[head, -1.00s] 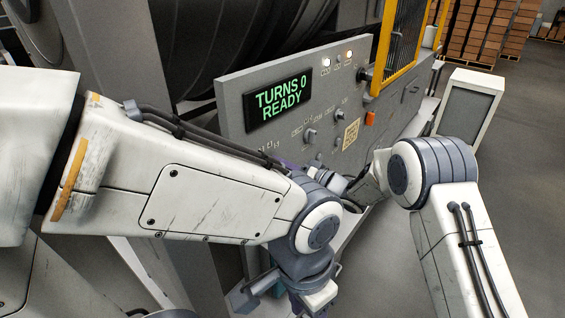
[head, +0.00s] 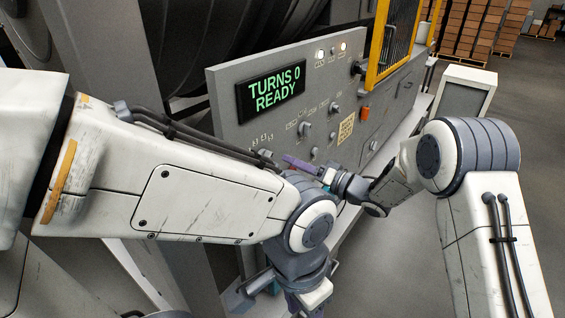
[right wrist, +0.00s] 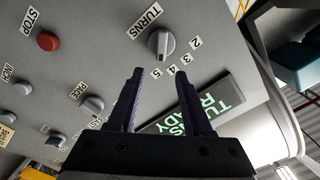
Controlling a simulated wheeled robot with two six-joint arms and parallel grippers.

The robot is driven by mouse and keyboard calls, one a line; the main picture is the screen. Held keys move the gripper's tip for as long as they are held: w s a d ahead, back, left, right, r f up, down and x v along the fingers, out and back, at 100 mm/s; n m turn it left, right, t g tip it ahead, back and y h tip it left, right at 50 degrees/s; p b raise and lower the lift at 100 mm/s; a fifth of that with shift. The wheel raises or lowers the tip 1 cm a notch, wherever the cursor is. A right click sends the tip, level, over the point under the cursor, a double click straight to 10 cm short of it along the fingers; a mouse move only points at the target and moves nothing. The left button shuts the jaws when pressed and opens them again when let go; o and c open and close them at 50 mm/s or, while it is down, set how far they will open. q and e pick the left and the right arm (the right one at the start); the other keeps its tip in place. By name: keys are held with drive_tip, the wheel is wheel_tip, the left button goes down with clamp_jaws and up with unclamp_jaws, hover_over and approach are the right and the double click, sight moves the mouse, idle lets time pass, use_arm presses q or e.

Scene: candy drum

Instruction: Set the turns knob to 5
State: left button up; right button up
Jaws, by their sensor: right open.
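The turns knob (right wrist: 161,43) is a grey dial on the panel, labelled TURNS, with numbers 2 to 5 around one side. Its grip ridge runs roughly up and down in the right wrist view; which number it marks is unclear. My right gripper (right wrist: 160,74) is open and empty, its two purple fingers apart and short of the knob in the picture. In the head view the right gripper (head: 299,162) is close to the panel's lower left. The display (head: 270,91) reads TURNS 0 READY. My left gripper (head: 255,290) hangs low, partly hidden by its wrist.
The grey control panel (head: 222,96) also carries a red STOP button (right wrist: 48,41) and other knobs (right wrist: 93,104). A yellow guard frame (head: 378,45) stands at its right end.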

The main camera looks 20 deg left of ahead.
drive_tip(key=v, duration=0.4)
drive_tip(key=shift+b, duration=0.4)
drive_tip(key=s+d+n+g+h, duration=0.1)
drive_tip(key=s+d+h, duration=0.4)
drive_tip(key=s, duration=0.6)
drive_tip(key=s+d+f+g+h, duration=0.1)
drive_tip(key=s+d+g+h, duration=0.2)
drive_tip(key=s, duration=0.9)
drive_tip(key=s+d+f+n+g+h, duration=0.1)
drive_tip(key=s+d+g+h, duration=0.1)
drive_tip(key=s+d+h, duration=0.6)
drive_tip(key=s, duration=0.3)
drive_tip(key=shift+s+d+f+n, duration=0.25)
drive_tip(key=shift+s+n, duration=0.05)
drive_tip(key=shift+s, duration=0.05)
